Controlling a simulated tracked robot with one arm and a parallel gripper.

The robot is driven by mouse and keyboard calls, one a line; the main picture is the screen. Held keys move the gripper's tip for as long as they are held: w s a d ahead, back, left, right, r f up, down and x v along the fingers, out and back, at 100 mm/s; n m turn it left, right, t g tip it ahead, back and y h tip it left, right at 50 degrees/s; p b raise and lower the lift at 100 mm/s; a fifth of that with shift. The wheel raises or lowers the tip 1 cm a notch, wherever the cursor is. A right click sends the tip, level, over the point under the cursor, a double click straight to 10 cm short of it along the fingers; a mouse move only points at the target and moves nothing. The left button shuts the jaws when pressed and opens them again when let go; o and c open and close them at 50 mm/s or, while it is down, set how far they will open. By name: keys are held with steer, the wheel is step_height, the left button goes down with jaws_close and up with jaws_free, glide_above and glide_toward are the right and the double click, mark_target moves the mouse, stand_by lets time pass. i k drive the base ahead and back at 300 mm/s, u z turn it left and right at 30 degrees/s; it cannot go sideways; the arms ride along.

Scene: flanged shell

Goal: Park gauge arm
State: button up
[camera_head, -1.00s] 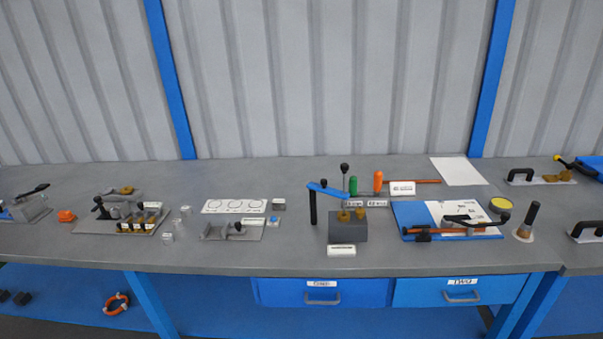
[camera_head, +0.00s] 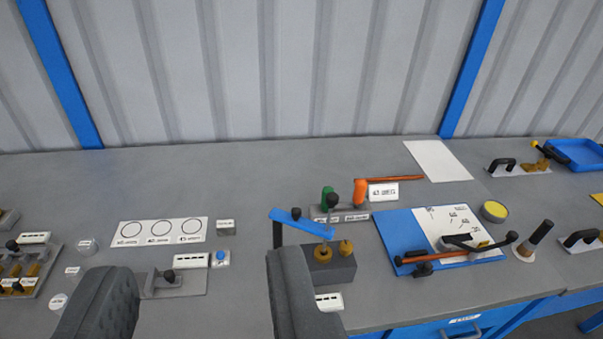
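My gripper (camera_head: 190,265) shows as two dark grey fingers at the bottom of the view, wide apart and open, with nothing held between them. The right finger hides part of the block's left side and front. I cannot tell if this blue arm is the gauge arm. A red and black bar (camera_head: 455,254) lies along the front of a blue board (camera_head: 395,238).
A card with three circles (camera_head: 160,231) and a grey fixture plate (camera_head: 195,282) lie left of the block. Green- and orange-handled tools (camera_head: 360,193) stand behind it. A black-handled upright (camera_head: 535,238) stands right of the board.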

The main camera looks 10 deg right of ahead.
mark_target(294, 220)
steer(key=z, duration=0.45)
steer(key=i, duration=0.85)
steer(key=z, duration=0.7)
